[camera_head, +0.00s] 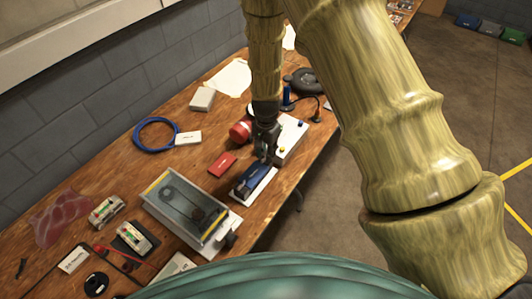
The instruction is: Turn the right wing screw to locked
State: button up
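My gripper (265,146) points down over the workbench, at the near end of a white panel. Its fingers are dark and small here, and I cannot tell whether they are open or touching anything. The white panel (297,128) carries small yellow and blue knobs and is partly hidden by my gripper. A dark blue device (250,180) on a white base lies just below the gripper in the picture. I cannot make out a wing screw clearly; my gripper may hide it.
A red round object (239,131) is close left of my gripper. A red card (222,165), a clear-topped box (188,211), a blue cable coil (155,135) and a white box (202,99) lie on the wooden bench (190,163). A block wall stands behind; open floor is right.

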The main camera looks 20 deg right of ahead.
notch_tip(320, 180, up, 11)
dwell(0.5)
jog(key=shift+f, duration=0.1)
dwell(0.3)
